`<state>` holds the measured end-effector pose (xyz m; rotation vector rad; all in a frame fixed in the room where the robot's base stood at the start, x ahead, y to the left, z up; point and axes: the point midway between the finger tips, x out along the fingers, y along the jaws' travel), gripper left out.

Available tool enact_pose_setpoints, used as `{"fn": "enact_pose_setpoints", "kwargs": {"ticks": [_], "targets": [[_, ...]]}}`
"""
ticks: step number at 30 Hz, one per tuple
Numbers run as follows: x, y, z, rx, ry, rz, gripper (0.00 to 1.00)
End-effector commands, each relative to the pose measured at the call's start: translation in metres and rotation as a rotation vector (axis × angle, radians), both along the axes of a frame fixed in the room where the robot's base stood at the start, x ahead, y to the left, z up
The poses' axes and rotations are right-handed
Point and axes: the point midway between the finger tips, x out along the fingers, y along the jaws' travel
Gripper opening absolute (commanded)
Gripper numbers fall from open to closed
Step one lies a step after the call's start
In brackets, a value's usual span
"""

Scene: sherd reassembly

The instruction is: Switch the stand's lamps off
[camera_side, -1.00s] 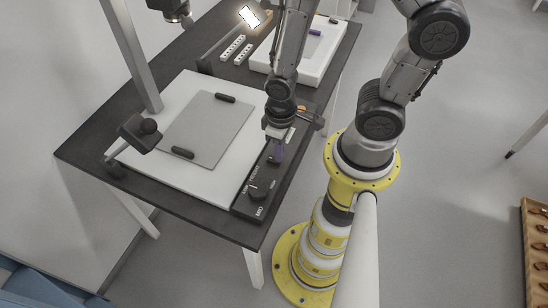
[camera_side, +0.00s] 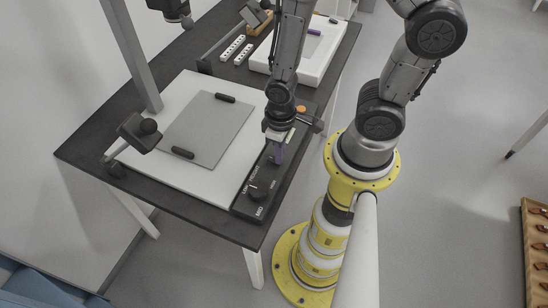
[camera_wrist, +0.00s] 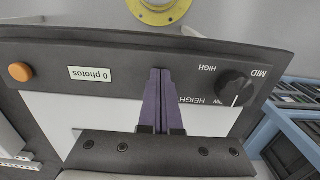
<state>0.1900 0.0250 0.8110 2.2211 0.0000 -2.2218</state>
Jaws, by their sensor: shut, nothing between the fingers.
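The stand's column (camera_side: 131,55) rises at the back left of the black table. One lamp head (camera_side: 252,14) at the back is dark. The other lamp head (camera_side: 140,131), at the left, shows no glow, but its face is turned away. A black control panel (camera_side: 238,204) runs along the table's right edge, with a black knob (camera_side: 259,189) and an orange button (camera_side: 301,109). My gripper (camera_side: 278,158) is shut and empty, pointing down over the panel between them. In the wrist view its purple fingers (camera_wrist: 159,73) are together; any control directly beneath them is hidden.
A grey plate (camera_side: 206,132) with black clips lies on the white board (camera_side: 190,82). White strips (camera_side: 233,47) and a white tray (camera_side: 313,65) are farther back. The wrist view shows a "0 photos" display (camera_wrist: 90,74), the button (camera_wrist: 20,72) and the knob (camera_wrist: 236,88).

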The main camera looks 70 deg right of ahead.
Motion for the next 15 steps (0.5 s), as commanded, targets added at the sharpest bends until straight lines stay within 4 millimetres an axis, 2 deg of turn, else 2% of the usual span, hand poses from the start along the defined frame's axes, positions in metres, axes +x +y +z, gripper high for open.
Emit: {"fn": "enact_pose_setpoints", "kwargs": {"ticks": [15], "targets": [[0.001, 0.000, 0.036, 0.000, -0.002, 0.000, 0.00]]}}
